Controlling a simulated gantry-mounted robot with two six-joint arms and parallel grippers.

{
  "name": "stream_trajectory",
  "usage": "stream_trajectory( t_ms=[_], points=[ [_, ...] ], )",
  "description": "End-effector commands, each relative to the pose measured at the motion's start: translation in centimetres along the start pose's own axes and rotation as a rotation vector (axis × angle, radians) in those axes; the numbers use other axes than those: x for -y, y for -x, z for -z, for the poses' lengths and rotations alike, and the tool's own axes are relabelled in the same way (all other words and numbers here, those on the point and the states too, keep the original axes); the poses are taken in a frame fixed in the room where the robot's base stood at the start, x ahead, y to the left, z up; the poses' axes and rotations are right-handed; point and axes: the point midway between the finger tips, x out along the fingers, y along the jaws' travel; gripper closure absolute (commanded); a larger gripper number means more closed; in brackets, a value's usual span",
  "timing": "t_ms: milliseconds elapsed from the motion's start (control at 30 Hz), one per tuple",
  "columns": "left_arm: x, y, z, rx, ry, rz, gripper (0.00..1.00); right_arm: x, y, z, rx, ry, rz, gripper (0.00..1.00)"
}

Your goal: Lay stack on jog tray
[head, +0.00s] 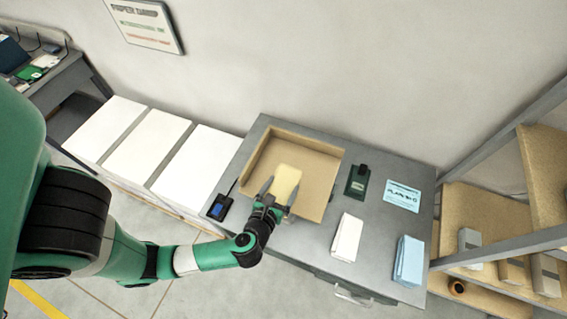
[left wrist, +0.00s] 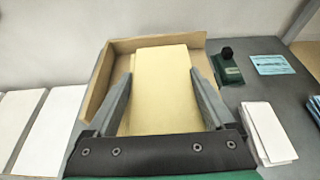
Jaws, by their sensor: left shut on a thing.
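The pale yellow paper stack (head: 286,179) is between the fingers of my left gripper (head: 280,190). The gripper is shut on its two sides; the left wrist view also shows the stack (left wrist: 160,75) flat between both fingers. The stack is over the front middle part of the tray. I cannot tell whether it touches the tray floor. My right gripper is in neither view.
A blue-screened handheld device (head: 219,208) lies left of the tray. A dark green stamp-like tool (head: 357,181), a light blue card (head: 402,196), a white stack (head: 347,237) and a blue stack (head: 409,261) are to the right. Large white paper piles (head: 152,148) stand left; shelving is at far right.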

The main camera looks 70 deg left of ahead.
Motion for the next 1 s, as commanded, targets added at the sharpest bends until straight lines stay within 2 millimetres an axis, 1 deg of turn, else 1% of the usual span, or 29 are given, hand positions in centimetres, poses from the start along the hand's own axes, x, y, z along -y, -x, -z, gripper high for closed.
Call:
stream_trajectory(
  t_ms=[33, 167, 267, 367, 500, 567, 600, 700, 833, 900, 1000],
  points=[
    [0.1, 0.2, -0.4, 0.002, -0.001, 0.005, 1.0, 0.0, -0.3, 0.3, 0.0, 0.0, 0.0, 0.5],
    [0.2, 0.1, -0.3, 0.002, -0.002, 0.005, 1.0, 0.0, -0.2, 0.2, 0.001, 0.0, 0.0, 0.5],
    [0.1, -0.9, -0.2, 0.001, 0.0, 0.001, 1.0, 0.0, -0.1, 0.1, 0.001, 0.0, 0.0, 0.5],
    [-0.2, -3.3, -0.1, 0.002, 0.003, -0.004, 1.0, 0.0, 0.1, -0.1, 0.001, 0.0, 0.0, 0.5],
    [-0.6, -7.7, 0.0, 0.002, 0.004, -0.005, 1.0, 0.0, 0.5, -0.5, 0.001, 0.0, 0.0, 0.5],
    [-0.7, -9.6, 0.1, 0.003, 0.003, -0.004, 1.0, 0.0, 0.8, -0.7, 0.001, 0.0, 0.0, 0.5],
    [-0.8, -10.8, 0.6, 0.002, 0.002, -0.002, 1.0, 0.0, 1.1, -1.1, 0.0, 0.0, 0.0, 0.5],
    [-0.8, -13.3, 2.2, 0.002, -0.001, 0.0, 1.0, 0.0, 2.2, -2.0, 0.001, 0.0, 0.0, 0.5],
    [-0.9, -15.4, 3.2, 0.002, -0.001, 0.003, 1.0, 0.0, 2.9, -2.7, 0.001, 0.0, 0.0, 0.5],
    [-0.9, -15.8, 3.3, 0.002, -0.001, 0.004, 1.0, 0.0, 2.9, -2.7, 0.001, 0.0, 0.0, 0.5],
    [-0.9, -15.9, 3.2, 0.002, -0.002, 0.004, 1.0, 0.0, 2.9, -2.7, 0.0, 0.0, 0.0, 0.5]
  ],
)
